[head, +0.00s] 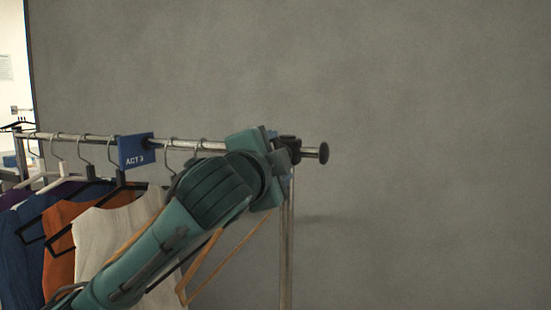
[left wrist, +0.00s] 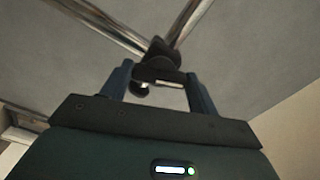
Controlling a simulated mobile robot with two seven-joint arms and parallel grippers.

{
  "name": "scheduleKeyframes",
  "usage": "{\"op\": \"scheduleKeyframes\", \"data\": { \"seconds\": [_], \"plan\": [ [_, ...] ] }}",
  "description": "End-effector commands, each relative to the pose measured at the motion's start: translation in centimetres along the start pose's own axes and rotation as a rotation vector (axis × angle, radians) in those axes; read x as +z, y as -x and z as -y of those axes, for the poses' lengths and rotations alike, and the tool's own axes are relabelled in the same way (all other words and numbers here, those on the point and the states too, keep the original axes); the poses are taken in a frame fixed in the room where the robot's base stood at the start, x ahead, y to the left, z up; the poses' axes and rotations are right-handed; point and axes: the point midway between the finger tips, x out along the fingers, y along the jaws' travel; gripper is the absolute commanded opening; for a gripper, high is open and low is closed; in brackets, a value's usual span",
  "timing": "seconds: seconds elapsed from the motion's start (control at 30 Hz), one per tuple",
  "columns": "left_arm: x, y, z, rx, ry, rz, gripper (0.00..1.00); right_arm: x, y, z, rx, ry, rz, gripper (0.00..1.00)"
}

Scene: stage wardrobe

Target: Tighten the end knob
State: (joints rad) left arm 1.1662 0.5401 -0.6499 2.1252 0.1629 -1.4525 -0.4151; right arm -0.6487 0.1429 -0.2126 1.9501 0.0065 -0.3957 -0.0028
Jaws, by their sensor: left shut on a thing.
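The rail (head: 90,137) ends at the right in a dark round cap (head: 323,152). Just left of that cap is a black clamp (head: 290,146) where rail and upright meet; it also shows in the left wrist view (left wrist: 160,52). My left gripper (head: 284,153) is at this clamp, from the near side. In the left wrist view its two fingers (left wrist: 160,84) are on either side of the black end knob (left wrist: 168,76) and shut on it. In the head view my gripper hides the knob. My right gripper is not in view.
Clothes on hangers, including a cream garment (head: 120,245) and an orange one (head: 60,250), hang left of and behind my left arm. A blue ACT 3 sign (head: 136,151) is on the rail. An upright (head: 287,250) stands below the clamp. Right of the rack is clear.

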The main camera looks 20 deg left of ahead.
Motion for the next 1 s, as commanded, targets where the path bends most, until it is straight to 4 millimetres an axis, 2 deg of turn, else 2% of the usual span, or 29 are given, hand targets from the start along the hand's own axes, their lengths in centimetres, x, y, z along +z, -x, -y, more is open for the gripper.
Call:
{"op": "scheduleKeyframes", "data": {
  "seconds": [0.2,0.43,1.0],
  "plan": [
    [-0.03,0.03,0.06,-0.001,-0.174,-0.002,0.37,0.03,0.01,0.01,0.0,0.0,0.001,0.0],
    [-0.07,0.03,0.03,-0.001,-0.3,-0.002,0.37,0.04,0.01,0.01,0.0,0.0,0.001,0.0],
    [-0.1,0.04,0.0,-0.001,-0.38,-0.004,0.37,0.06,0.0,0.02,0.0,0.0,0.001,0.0]
  ]
}}
